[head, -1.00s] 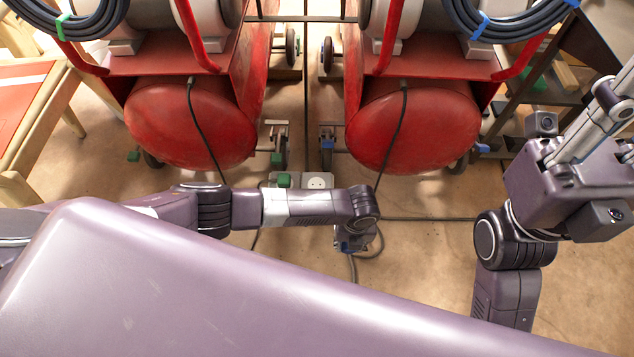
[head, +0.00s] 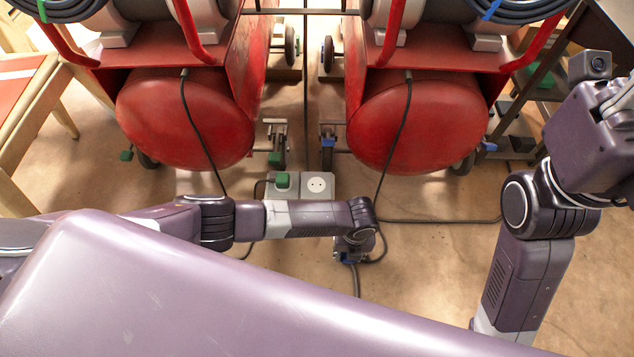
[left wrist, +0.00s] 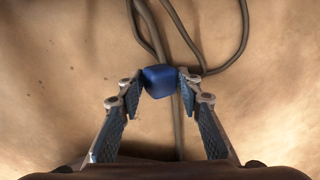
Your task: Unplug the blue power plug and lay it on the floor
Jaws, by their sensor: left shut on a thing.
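The blue plug (left wrist: 160,81) is between the two fingertips of my left gripper (left wrist: 158,84), which is shut on it. In the head view my left gripper (head: 352,248) is in front of the power strip, mostly hidden by its wrist, and a little blue of the plug shows below it. The grey power strip (head: 299,190) has an empty round socket (head: 317,184) on its right. The plug is apart from the strip. Its height above the floor (head: 440,270) is hard to tell. My right gripper is largely cut off at the right edge.
A green plug (head: 282,181) sits in the strip's left socket. Two red tanks (head: 190,120) (head: 415,120) on wheels stand behind, with dark cables hanging down. A grey cable (left wrist: 180,32) lies on the floor beyond my left gripper. Bare floor is around it.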

